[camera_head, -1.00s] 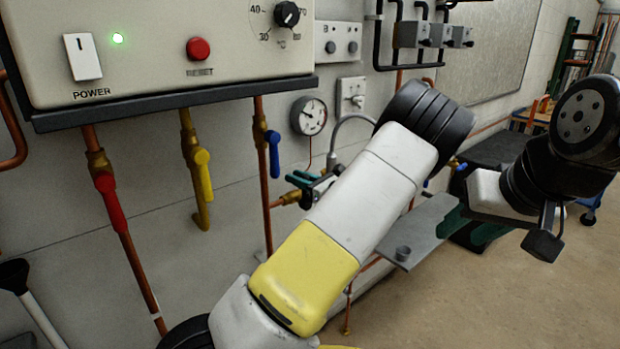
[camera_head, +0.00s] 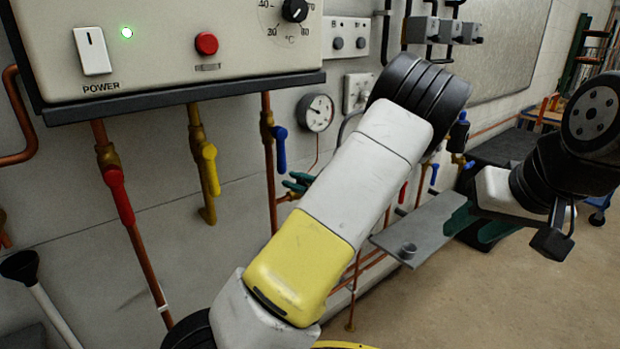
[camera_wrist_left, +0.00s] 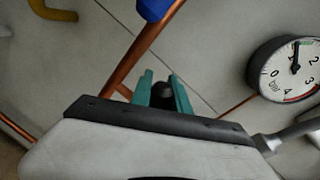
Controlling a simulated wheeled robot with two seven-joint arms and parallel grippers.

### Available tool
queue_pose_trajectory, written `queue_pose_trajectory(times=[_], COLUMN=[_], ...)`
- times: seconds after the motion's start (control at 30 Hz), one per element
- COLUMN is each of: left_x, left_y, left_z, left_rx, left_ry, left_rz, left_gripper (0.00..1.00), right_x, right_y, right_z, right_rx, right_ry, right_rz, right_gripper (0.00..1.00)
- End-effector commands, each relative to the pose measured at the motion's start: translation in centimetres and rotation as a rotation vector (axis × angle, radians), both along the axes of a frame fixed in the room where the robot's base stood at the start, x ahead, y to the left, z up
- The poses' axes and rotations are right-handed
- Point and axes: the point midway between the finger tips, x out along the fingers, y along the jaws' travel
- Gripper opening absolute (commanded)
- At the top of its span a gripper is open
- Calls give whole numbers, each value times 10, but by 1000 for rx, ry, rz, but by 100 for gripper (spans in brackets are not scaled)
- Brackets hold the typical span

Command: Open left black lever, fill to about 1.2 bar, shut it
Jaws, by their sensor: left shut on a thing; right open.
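My left gripper (camera_head: 296,184) is mostly hidden behind my own arm in the head view; only its teal fingers show, below the pressure gauge (camera_head: 316,113). In the left wrist view its teal fingers (camera_wrist_left: 163,94) are shut on a small black piece, seemingly the left black lever (camera_wrist_left: 164,89). The lever's full shape and angle are hidden. The gauge (camera_wrist_left: 287,68) also shows there, its needle pointing near or slightly past 1. My right gripper (camera_head: 474,224) is open, beside a grey shelf plate (camera_head: 425,228).
A red lever (camera_head: 118,194), yellow lever (camera_head: 210,170) and blue lever (camera_head: 280,149) hang on pipes under the boiler (camera_head: 180,45). A small grey cylinder (camera_head: 408,251) stands on the shelf plate.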

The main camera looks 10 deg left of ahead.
Motion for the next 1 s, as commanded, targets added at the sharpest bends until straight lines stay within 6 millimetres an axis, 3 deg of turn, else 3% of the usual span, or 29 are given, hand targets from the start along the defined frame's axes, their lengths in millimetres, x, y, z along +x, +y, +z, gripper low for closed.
queue_pose_trajectory(times=[0.47,0.5,0.6,1.0], left_x=[-1,-1,-1,-4], left_y=[0,0,0,-6], left_z=[-2,-2,-2,-1], left_rx=[-15,-15,-14,-13], left_ry=[-14,-14,-14,-15], left_rz=[-1,-1,-1,-2], left_gripper=[0,25,43,43], right_x=[0,0,0,0], right_y=[0,0,0,0], right_z=[0,0,0,0], right_rx=[0,0,0,0], right_ry=[0,0,0,0], right_rz=[0,0,0,0], right_gripper=[43,43,43,43])
